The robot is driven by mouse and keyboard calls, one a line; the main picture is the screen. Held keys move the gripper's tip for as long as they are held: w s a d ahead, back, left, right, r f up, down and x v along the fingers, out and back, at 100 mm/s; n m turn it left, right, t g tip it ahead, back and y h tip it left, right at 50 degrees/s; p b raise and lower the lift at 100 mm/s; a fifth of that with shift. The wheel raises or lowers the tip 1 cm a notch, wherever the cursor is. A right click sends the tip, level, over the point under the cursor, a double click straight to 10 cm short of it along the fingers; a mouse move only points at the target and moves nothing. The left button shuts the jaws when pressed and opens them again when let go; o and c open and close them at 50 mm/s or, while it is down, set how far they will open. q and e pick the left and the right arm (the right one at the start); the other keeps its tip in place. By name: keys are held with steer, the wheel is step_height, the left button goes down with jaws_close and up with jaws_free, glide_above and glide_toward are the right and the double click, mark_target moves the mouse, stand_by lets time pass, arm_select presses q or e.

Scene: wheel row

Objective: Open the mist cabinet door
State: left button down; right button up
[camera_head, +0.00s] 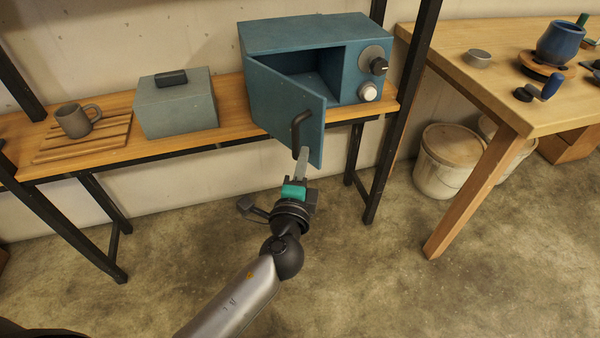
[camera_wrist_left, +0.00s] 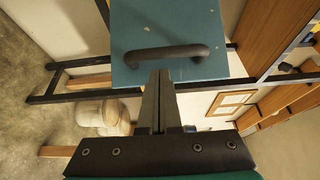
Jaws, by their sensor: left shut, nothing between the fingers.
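The mist cabinet (camera_head: 300,38) is a blue-teal box on the wooden shelf in the head view. Its door (camera_head: 278,100) stands partly open, swung out toward me from its left edge, and part of the dark interior shows. The dark bar handle (camera_head: 298,132) is near the door's free edge; it also shows in the left wrist view (camera_wrist_left: 168,54). My left gripper (camera_head: 301,158) is shut and empty, with its fingertips close to the lower end of the handle. I cannot tell whether they touch it. My right gripper is not in view.
A grey lidded box (camera_head: 176,106) and a mug (camera_head: 74,122) on a slatted board share the shelf (camera_head: 235,130). A pottery table (camera_head: 480,65) and white buckets (camera_head: 448,160) stand right.

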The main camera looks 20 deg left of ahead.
arm_select(q)
steer(key=shift+w+a, duration=0.15)
steer(key=shift+w, duration=1.1)
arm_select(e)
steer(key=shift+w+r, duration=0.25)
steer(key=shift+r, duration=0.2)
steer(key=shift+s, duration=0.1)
arm_select(q)
steer(key=s+a+m+h+b, duration=0.1)
steer(key=s+a+m+h, duration=0.1)
steer(key=s+a+h, duration=0.2)
steer(key=s+a, duration=0.2)
steer(key=a, duration=0.1)
steer(key=shift+m, duration=0.4)
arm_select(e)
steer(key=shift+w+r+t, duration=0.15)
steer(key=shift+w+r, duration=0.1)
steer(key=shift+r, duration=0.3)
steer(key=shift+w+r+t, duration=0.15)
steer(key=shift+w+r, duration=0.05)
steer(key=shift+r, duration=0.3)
arm_select(q)
steer(key=shift+a, duration=0.1)
